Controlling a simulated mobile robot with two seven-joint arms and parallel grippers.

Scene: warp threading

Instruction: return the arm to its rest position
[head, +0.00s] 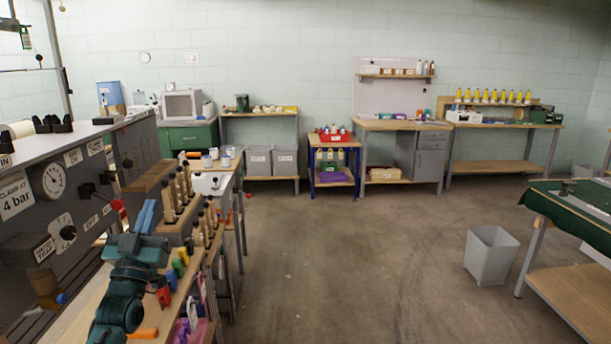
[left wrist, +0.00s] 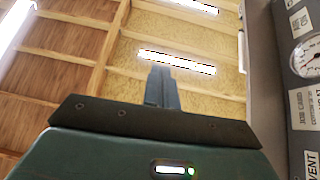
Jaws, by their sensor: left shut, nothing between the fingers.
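My left gripper (head: 145,216) is at the left of the head view, with its blue fingers pointing up and pressed together. It is shut and empty. It stands above the near end of the wooden bench, beside the grey control panel. In the left wrist view the shut fingers (left wrist: 162,86) point toward the ceiling with nothing between them. My teal left arm (head: 125,290) comes up from the bottom left of the head view. My right gripper is in neither view.
A grey panel (head: 50,200) with gauges and knobs stands close left of the gripper. Wooden pegs (head: 180,190) and coloured spools (head: 178,262) are close to its right. A grey bin (head: 490,255) and a green-topped table (head: 575,205) stand right. The middle floor is clear.

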